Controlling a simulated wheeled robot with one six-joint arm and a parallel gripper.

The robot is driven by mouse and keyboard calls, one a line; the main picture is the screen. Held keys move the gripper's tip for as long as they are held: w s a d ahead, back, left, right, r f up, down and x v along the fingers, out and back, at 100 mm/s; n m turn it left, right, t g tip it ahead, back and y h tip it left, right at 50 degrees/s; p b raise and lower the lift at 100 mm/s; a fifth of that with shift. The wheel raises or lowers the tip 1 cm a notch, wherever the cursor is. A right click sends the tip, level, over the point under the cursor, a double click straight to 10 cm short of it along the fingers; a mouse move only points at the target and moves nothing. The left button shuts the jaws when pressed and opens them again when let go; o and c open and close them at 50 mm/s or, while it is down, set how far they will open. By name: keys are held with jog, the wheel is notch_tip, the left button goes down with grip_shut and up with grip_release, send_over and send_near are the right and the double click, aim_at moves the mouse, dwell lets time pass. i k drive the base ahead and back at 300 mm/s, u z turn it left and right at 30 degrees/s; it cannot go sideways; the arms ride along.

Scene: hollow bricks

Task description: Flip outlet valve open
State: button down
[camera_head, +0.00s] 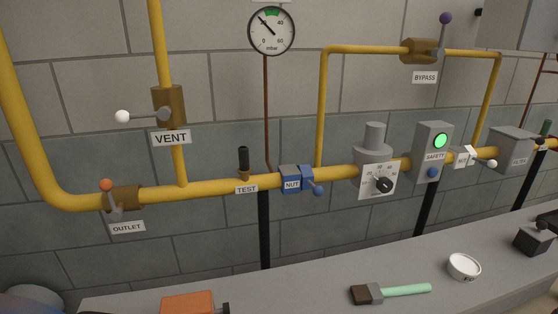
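The outlet valve (125,197) is a brass-brown body on the yellow pipe at the left, just right of the pipe's bend. Its short grey lever carries an orange ball knob (106,185) and stands across the pipe, with the knob at the upper left. The OUTLET label (127,227) hangs below it. My gripper is not in view, so its place and state are hidden.
The vent valve (168,106), with a white knob (122,117), is above right of the outlet valve. A grey bench (330,285) runs below, holding an orange block (188,303), a brush (400,290) and a white round dish (463,267). The wall space around the outlet valve is clear.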

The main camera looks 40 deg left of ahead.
aim_at(106, 185)
jog(key=u, duration=2.7)
jog(key=k, duration=0.65)
jog(key=u, duration=0.7)
jog(key=i, duration=1.15)
jog(key=z, duration=0.5)
